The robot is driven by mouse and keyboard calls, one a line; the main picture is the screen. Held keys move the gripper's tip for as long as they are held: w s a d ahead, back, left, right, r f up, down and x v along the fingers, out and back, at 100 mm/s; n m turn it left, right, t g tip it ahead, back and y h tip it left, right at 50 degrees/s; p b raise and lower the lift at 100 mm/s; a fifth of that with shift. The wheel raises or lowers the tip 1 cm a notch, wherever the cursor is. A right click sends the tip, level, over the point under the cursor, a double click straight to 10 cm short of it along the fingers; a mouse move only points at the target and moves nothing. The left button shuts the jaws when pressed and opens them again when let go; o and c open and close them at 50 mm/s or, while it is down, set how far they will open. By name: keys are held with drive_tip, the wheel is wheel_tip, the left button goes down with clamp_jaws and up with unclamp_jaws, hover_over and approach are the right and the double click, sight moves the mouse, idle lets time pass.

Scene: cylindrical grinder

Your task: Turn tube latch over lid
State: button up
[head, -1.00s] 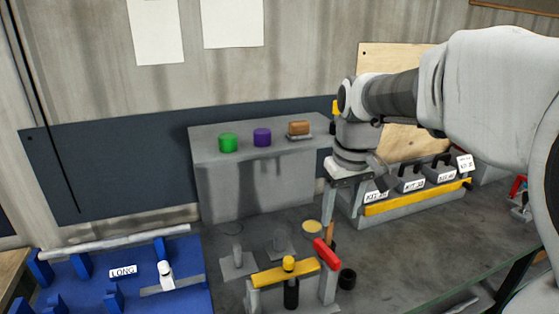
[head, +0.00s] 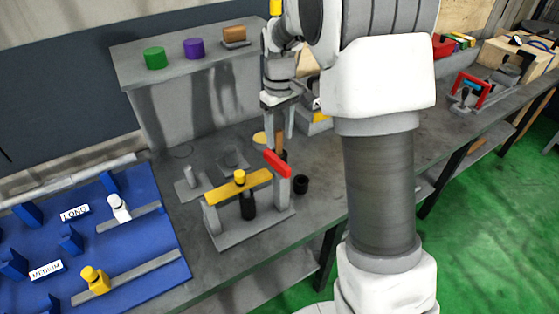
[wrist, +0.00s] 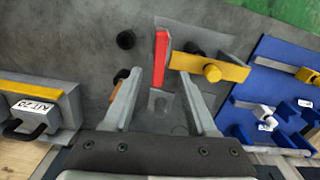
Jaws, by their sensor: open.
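The red latch (head: 277,163) sits on top of the right post of a grey fixture (head: 227,236). It lies crosswise at the end of the yellow lid bar (head: 222,192), not along it. In the wrist view the red latch (wrist: 161,52) and yellow bar (wrist: 190,63) look about perpendicular. A dark tube (head: 248,206) stands under the bar, and a yellow knob (head: 239,177) is on the bar. My gripper (head: 277,138) is open, pointing down just behind and above the latch. In the wrist view the latch's near end shows between the gripper's fingertips (wrist: 161,74).
A blue rack (head: 150,240) is at the left. A grey block (head: 190,85) with green and purple cylinders stands behind.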

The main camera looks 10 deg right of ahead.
sight(280, 161)
wheel_tip(280, 161, down, 10)
drive_tip(key=shift+r, duration=0.1)
idle(0.4)
clamp_jaws()
idle(1.2)
